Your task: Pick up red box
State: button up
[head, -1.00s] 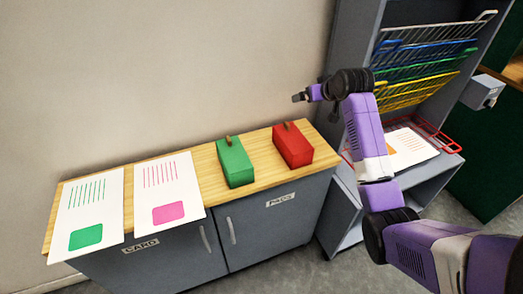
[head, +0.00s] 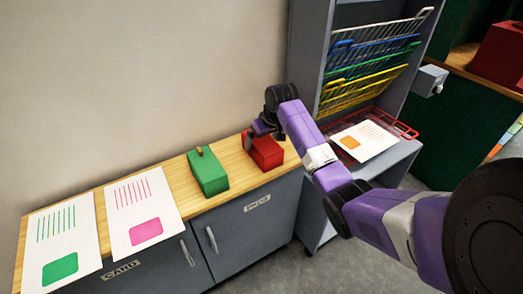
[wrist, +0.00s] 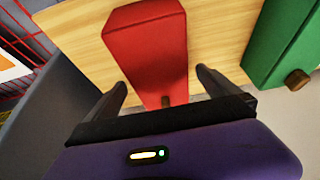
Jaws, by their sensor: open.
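The red box (head: 266,153) stands on the wooden top of the low cabinet, near its right end. In the wrist view the red box (wrist: 147,45) lies ahead of my gripper, with a small brown knob at its near end between the fingers. My gripper (wrist: 162,92) is open, with one finger on each side of the box's narrow-looking near end. In the head view my gripper (head: 262,131) is at the box's back side, and my arm hides part of it. I cannot tell whether the fingers touch the box.
A green box (head: 208,172) stands just left of the red one; it also shows in the wrist view (wrist: 285,45). Two printed sheets (head: 62,246) (head: 140,211) lie at the left. A rack with coloured wire trays (head: 370,75) stands at the right, holding a sheet (head: 365,140).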

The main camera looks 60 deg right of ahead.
jog(key=shift+w+d+f, duration=0.2)
jog(key=shift+w+f, duration=0.05)
jog(key=shift+f, duration=0.4)
jog(key=c, duration=1.9)
jog(key=shift+c, duration=0.2)
